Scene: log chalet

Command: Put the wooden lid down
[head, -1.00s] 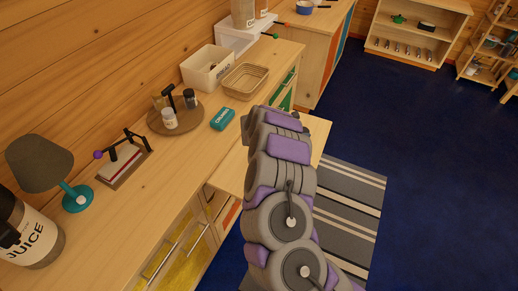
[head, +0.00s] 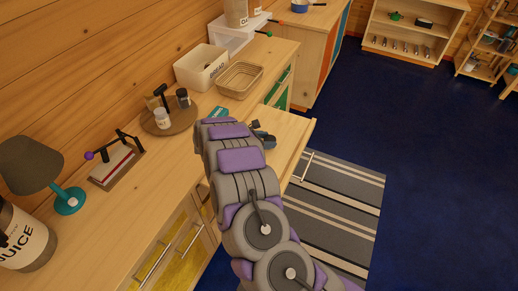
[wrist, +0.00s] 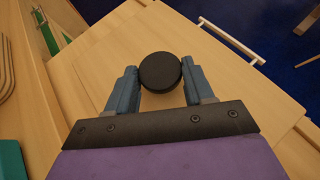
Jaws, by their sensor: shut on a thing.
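My gripper (wrist: 160,84) is shut on a round black knob (wrist: 161,72), which sits between its two blue-grey fingers in the wrist view. I take the knob to be the handle of the wooden lid (wrist: 110,60), whose pale wood spreads beneath it. The lid's outline is hard to tell from the pale wood around it, and I cannot tell whether it touches what is below. In the head view, my gripper (head: 263,137) shows just past my arm, over a pale wood drawer (head: 290,135) that stands out from the counter.
The drawer has a bar handle (head: 307,166). On the counter are a wicker basket (head: 240,79), a white bin (head: 201,67), a round tray (head: 183,120) with small jars, a teal box (head: 218,112) partly hidden by my arm, and a lamp (head: 30,165). A striped rug (head: 335,210) lies on open blue floor.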

